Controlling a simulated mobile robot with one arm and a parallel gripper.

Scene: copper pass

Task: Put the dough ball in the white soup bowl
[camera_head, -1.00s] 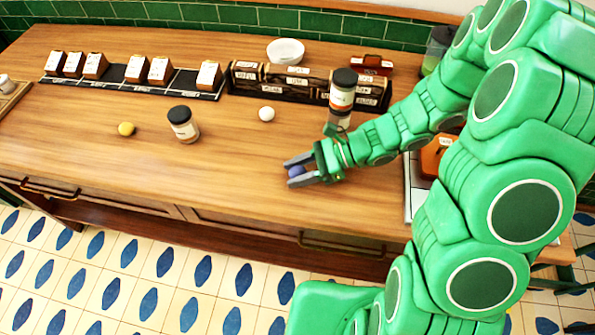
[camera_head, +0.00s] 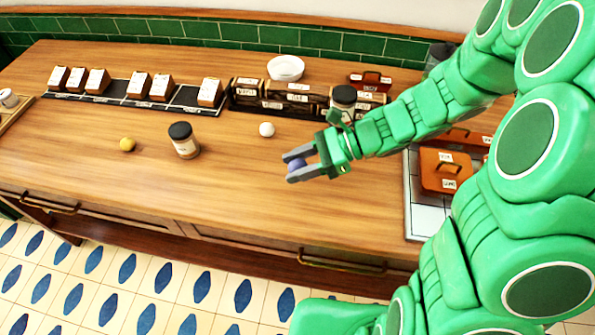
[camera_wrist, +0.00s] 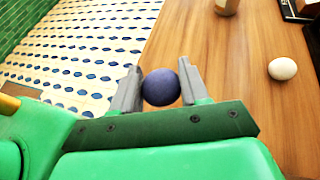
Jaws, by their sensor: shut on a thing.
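My gripper (camera_head: 287,168) is shut on a purple-blue ball (camera_head: 297,165), held above the front right of the wooden counter. The wrist view shows this ball (camera_wrist: 161,87) between the two grey fingers. A cream-white ball (camera_head: 266,129), which looks the most like dough, lies on the counter behind and left of my gripper, apart from it; it also shows in the wrist view (camera_wrist: 282,68). The white soup bowl (camera_head: 285,68) stands at the back of the counter, behind a dark labelled rack, and looks empty.
A yellow ball (camera_head: 127,144) and a dark-lidded jar (camera_head: 184,141) stand at the left. The dark rack (camera_head: 272,97) and another jar (camera_head: 343,101) lie between my gripper and the bowl. An orange-brown box (camera_head: 440,172) is at the right. The front middle counter is clear.

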